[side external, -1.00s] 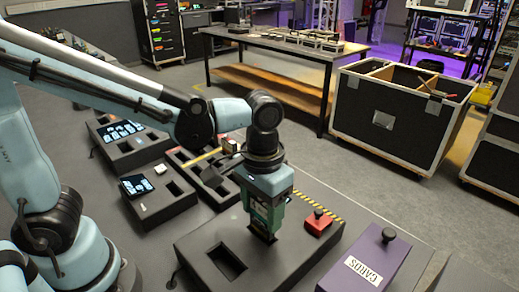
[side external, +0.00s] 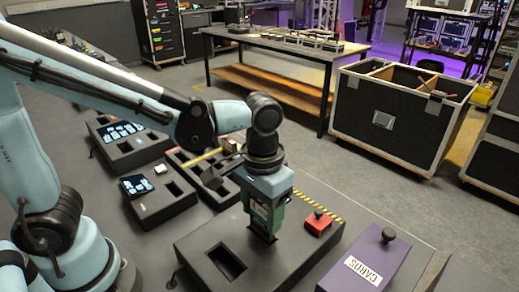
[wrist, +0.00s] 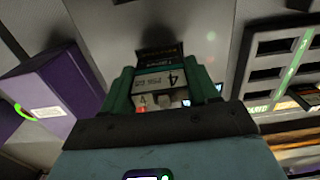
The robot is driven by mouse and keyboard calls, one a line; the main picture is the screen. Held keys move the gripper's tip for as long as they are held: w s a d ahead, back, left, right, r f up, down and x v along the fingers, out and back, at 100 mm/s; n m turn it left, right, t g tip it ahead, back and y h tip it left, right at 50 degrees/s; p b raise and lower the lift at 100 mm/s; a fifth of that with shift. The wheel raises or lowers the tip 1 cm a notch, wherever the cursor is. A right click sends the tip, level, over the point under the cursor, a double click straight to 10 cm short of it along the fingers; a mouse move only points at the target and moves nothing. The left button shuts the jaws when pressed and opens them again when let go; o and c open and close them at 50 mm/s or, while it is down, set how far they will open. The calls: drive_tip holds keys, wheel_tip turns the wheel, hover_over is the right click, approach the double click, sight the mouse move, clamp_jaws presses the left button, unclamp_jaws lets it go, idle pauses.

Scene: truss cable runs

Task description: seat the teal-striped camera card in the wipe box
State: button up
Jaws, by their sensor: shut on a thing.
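My gripper (side external: 266,222) points down, with its green fingers shut on the camera card. In the wrist view the card (wrist: 160,78) sits between the fingers (wrist: 163,88), showing a pale label with a "4" and a dark far end. The dark grey box (side external: 200,240), which looks like the wipe box, lies under my gripper. The card's lower end is at a slot in the box's top; I cannot tell how far it goes in. A second, open slot (side external: 226,262) is empty to the front left.
A red block with a black knob (side external: 318,222) stands on the box, right of my gripper, by a yellow-black striped strip (side external: 318,202). A purple box marked CARDS (side external: 366,262) stands at the right. Dark trays (side external: 165,200) lie to the left and behind.

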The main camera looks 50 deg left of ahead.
sight(262, 221)
drive_tip(key=shift+f, duration=1.55)
idle(1.6)
drive_tip(key=o, duration=1.2)
drive_tip(key=shift+c, duration=0.2)
drive_tip(key=shift+o, duration=0.2)
drive_tip(key=shift+o, duration=0.8)
drive_tip(key=shift+r, duration=3.8)
